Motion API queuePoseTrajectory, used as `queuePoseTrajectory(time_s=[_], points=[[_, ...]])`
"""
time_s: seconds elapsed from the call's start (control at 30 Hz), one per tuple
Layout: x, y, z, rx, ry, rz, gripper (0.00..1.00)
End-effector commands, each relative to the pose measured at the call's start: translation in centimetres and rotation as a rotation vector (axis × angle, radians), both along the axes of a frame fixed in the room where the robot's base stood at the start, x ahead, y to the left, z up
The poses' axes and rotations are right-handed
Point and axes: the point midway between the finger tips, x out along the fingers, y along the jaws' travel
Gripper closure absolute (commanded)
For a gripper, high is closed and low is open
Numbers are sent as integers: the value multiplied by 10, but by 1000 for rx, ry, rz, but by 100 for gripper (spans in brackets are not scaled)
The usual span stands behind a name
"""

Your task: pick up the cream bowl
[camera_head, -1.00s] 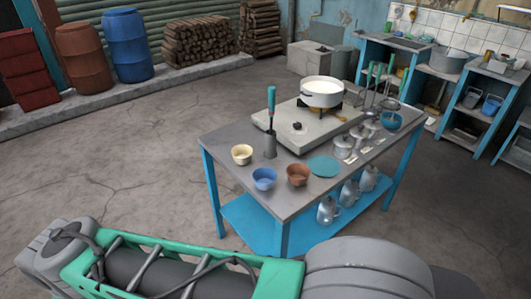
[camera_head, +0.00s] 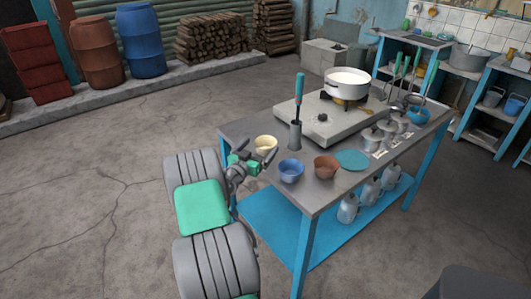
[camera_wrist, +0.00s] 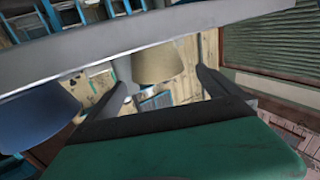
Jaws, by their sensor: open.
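The cream bowl (camera_head: 265,143) stands upright at the left edge of the metal table (camera_head: 240,128) in the head view. My gripper (camera_head: 257,154) is at that edge, right beside the bowl, with its fingers apart. In the wrist view the cream bowl (camera_wrist: 158,62) shows ahead, between the two open fingers, partly cut off by a grey band across the top. I cannot tell whether the fingers touch it. Nothing is held.
A blue bowl (camera_head: 291,171) and a brown bowl (camera_head: 326,166) stand close to the right of the cream bowl. A utensil holder (camera_head: 295,135) with a tall utensil stands behind. A stove (camera_head: 318,118) carries a white pot (camera_head: 347,85). The blue bowl also shows in the wrist view (camera_wrist: 35,118).

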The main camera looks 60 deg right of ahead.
Motion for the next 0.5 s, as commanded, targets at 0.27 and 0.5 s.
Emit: queuePoseTrajectory(time_s=[0.27,0.5], points=[[-3,-36,0,-10,0,-1,0],[-4,-75,-4,-9,0,0,0]])
